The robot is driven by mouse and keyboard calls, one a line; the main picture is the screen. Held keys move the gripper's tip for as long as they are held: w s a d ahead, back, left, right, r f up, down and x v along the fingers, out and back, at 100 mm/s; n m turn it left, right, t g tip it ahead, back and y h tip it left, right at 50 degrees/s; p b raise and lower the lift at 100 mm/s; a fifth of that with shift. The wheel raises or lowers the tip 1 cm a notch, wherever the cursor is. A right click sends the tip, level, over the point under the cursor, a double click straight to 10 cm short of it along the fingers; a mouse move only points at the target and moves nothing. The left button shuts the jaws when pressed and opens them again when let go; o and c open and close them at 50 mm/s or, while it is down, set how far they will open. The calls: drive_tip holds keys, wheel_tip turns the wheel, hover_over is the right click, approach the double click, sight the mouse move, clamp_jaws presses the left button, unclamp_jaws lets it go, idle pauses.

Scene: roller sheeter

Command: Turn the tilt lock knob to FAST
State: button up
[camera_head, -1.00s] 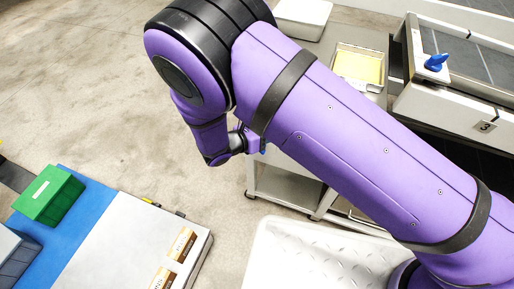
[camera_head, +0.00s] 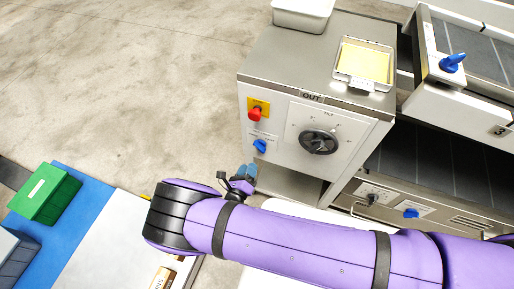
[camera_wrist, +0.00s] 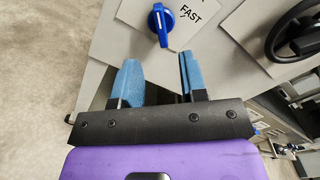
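A small blue knob (camera_head: 260,146) sits on the front panel of the grey cabinet marked OUT, below a red button. In the wrist view the blue knob (camera_wrist: 160,24), with a white pointer mark, is beside a label reading FAST (camera_wrist: 190,14). The rest of that label is cut off. My gripper (camera_head: 243,172) is just below the knob in the head view. In the wrist view my gripper (camera_wrist: 160,62) has its two blue fingers spread apart with nothing between them. The knob lies beyond the fingertips, apart from them.
A black handwheel (camera_head: 318,141) marked TILT is right of the knob. The red button (camera_head: 254,113) is on a yellow plate. Other blue knobs are on the machine at upper right (camera_head: 452,63) and the lower panel (camera_head: 411,213). A tray (camera_head: 340,68) rests on the cabinet top.

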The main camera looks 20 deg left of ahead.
sight(257, 148)
drive_tip(key=w, duration=0.9)
drive_tip(key=shift+w+d, duration=0.1)
drive_tip(key=shift+d, duration=0.3)
clamp_jaws()
